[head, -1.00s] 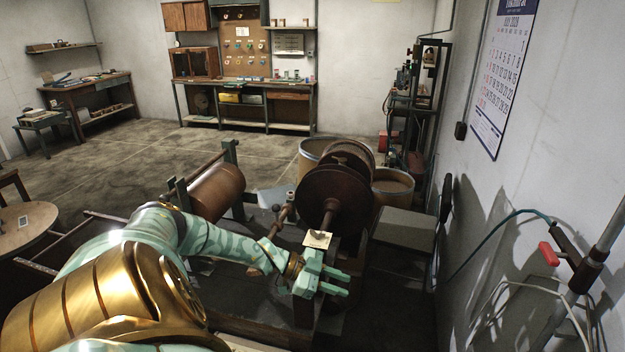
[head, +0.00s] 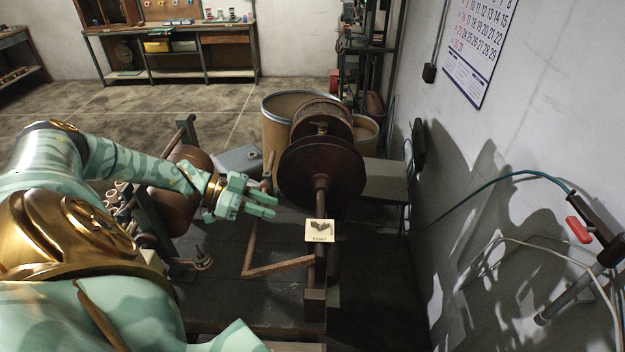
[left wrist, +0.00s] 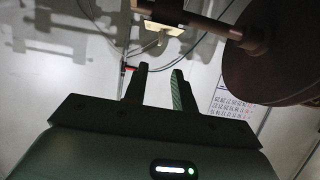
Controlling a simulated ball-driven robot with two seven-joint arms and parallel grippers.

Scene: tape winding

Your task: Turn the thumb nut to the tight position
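A cream card (head: 318,239) with dark lettering too small to read surely shows at the near end of the spool shaft (head: 321,188). A small dark wing-shaped piece (head: 321,226), which looks like the thumb nut, shows against the card; I cannot tell its exact turn. My left gripper (head: 276,206) is open and empty, to the left of the card and apart from it, below the large brown disc (head: 320,172). In the left wrist view its two fingers (left wrist: 159,73) stand apart with nothing between them; the card (left wrist: 163,30) shows beyond them. My right gripper is out of view.
A brown roll (head: 183,172) sits on the machine left of the disc. A bent wooden bar (head: 280,267) lies below my left gripper. Tan drums (head: 283,110) stand behind. The wall with a calendar (head: 472,45) bounds the right.

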